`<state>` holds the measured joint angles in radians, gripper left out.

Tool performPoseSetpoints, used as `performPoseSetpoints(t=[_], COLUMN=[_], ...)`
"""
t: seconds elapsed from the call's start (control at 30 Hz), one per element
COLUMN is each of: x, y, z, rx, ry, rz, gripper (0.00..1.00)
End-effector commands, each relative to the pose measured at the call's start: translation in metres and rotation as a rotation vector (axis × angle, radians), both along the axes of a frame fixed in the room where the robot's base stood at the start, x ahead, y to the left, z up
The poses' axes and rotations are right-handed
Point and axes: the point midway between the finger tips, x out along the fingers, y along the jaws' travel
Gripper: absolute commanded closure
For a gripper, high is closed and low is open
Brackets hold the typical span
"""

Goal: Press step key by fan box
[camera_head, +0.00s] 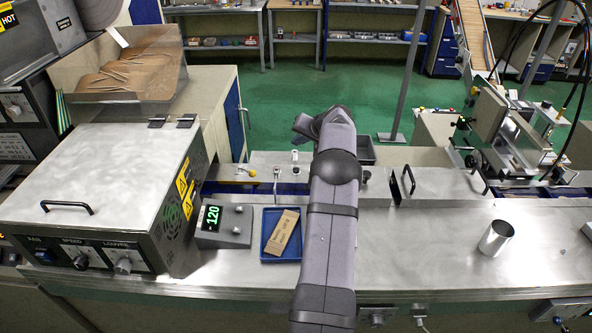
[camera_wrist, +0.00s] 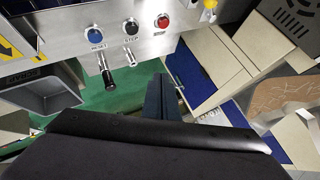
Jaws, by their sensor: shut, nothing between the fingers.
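In the wrist view a metal panel carries a black key (camera_wrist: 131,27) marked STEP, between a blue button (camera_wrist: 95,35) marked RESET and a red button (camera_wrist: 163,21). My gripper (camera_wrist: 160,82) is shut and empty, seen below these buttons in the picture and apparently apart from them. The fan box (camera_head: 120,180) is the large metal box at the left of the head view, with a round fan grille on its right side. In the head view my arm reaches up past the bench, and I cannot make out the step key there.
Two short levers (camera_wrist: 106,75) stick out beside the buttons. A grey bin (camera_wrist: 48,92) is at the left of the wrist view. On the bench are a blue tray (camera_head: 267,258) with brown wrappers, a display box (camera_head: 225,232) reading 120 and a metal cup (camera_head: 496,238).

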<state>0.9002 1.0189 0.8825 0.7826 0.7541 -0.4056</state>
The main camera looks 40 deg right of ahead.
Motion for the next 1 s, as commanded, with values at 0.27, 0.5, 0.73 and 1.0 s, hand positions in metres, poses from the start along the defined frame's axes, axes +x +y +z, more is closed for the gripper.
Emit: performPoseSetpoints(t=[0.27, 0.5, 0.73, 1.0], x=[0.0, 0.0, 0.0, 0.0], y=[0.001, 0.001, 0.001, 0.001], z=[-0.002, -0.015, -0.039, -0.074], rx=[0.001, 0.001, 0.003, 0.001], ry=[0.001, 0.002, 0.003, 0.002], rz=[0.001, 0.001, 0.001, 0.001], gripper=[1.0, 1.0, 1.0, 1.0])
